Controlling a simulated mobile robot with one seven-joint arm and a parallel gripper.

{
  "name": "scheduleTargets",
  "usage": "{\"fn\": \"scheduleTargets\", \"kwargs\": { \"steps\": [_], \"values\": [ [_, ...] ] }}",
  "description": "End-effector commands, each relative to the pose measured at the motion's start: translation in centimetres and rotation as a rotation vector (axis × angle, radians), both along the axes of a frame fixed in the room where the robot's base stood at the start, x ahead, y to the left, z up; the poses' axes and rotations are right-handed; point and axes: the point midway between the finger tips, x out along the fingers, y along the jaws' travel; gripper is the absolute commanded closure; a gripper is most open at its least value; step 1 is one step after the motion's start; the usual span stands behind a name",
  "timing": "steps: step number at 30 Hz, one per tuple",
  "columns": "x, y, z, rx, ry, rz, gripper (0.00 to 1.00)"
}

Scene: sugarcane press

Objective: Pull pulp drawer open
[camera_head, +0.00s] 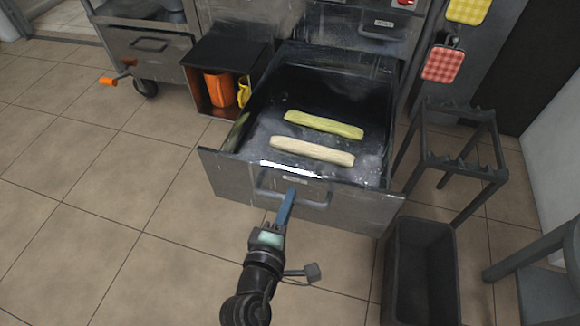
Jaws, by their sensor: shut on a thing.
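The pulp drawer (230,177) is a grey metal drawer pulled well out of the machine, its inside in view. Two pale pieces lie in it: a yellow-green one (324,124) at the back and a cream one (312,151) nearer the front. A bar handle (318,204) runs across the drawer front. My gripper (289,195), with blue fingers, is shut on this handle near its middle. The fingers cover part of the handle, and the fingertips are small in view.
A dark bin (392,270) stands on the floor at the right, close to the drawer's corner. A dark metal rack (455,165) stands behind it. An open box (192,88) with orange and yellow items is left of the drawer. The tiled floor at the left is clear.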

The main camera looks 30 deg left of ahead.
Motion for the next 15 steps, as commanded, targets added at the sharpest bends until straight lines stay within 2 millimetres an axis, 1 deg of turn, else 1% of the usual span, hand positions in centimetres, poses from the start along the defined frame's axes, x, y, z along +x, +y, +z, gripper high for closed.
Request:
{"fn": "scheduleTargets", "kwargs": {
  "steps": [11, 12, 14, 15],
  "values": [
    [-0.05, -0.06, 0.08, 0.001, -0.002, 0.0, 1.0],
    [-0.05, -0.06, 0.08, 0.001, -0.002, 0.0, 0.8],
    [-0.04, -0.05, 0.07, 0.001, -0.002, 0.0, 0.7],
    [-0.05, -0.04, 0.06, 0.001, -0.002, 0.0, 0.62]
  ]
}}
